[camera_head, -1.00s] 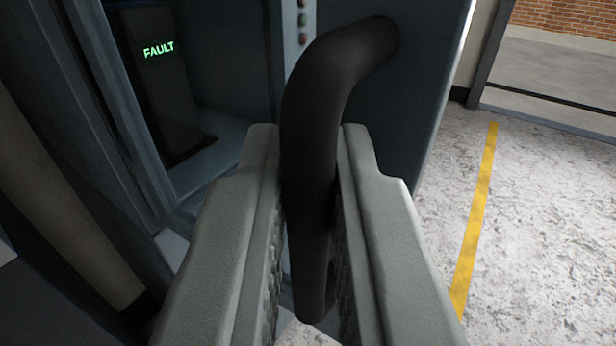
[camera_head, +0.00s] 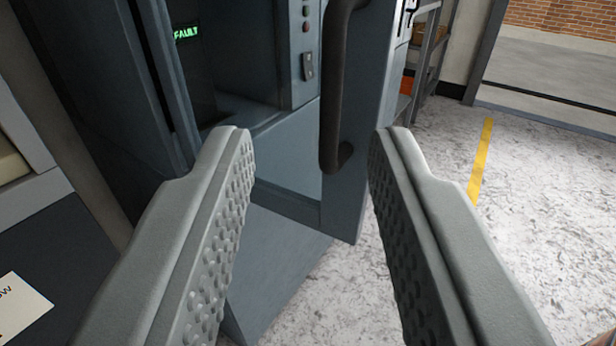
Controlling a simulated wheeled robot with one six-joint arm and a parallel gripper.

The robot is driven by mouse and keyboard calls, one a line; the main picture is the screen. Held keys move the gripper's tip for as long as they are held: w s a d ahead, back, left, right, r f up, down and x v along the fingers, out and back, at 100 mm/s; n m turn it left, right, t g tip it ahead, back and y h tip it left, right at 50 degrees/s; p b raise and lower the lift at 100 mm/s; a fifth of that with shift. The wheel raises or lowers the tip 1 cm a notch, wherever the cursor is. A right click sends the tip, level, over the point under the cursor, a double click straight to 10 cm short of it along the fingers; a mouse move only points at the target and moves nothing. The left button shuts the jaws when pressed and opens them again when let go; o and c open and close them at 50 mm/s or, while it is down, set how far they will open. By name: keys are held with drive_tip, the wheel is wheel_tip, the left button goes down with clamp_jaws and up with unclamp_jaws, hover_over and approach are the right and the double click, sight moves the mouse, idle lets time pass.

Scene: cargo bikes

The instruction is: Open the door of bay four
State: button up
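My gripper (camera_head: 312,142) is wide open and empty, with the handle apart from both fingers. No bay number is visible.
Speckled floor with a yellow line (camera_head: 481,160) is clear on the right. A dark surface with a white card (camera_head: 20,305) is at the lower left.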

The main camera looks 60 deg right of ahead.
drive_tip(key=v, duration=0.8)
drive_tip(key=shift+s+a, duration=0.15)
drive_tip(key=shift+a, duration=0.15)
drive_tip(key=w+d+r+n+t+y, duration=0.15)
drive_tip(key=d+r+t+y, duration=0.25)
drive_tip(key=d+r, duration=0.65)
drive_tip(key=w+d+r+t+y, duration=0.25)
drive_tip(key=d+r+t, duration=0.4)
drive_tip(key=r, duration=0.65)
drive_tip(key=s+d+r+n+y, duration=0.5)
drive_tip(key=s+d+r+y, duration=0.2)
drive_tip(key=s+d, duration=0.25)
drive_tip(key=s+d+f+n+g, duration=0.1)
drive_tip(key=s+d+f, duration=0.1)
drive_tip(key=s, duration=0.5)
drive_tip(key=s+d+f+n+g+y, duration=0.1)
drive_tip(key=s+d, duration=0.3)
drive_tip(key=s, duration=0.4)
drive_tip(key=s+d+f+n+g, duration=0.1)
drive_tip(key=s+d+f+n, duration=0.2)
drive_tip(key=s, duration=0.4)
drive_tip(key=shift+s+d+f, duration=0.35)
drive_tip(key=shift+d, duration=0.05)
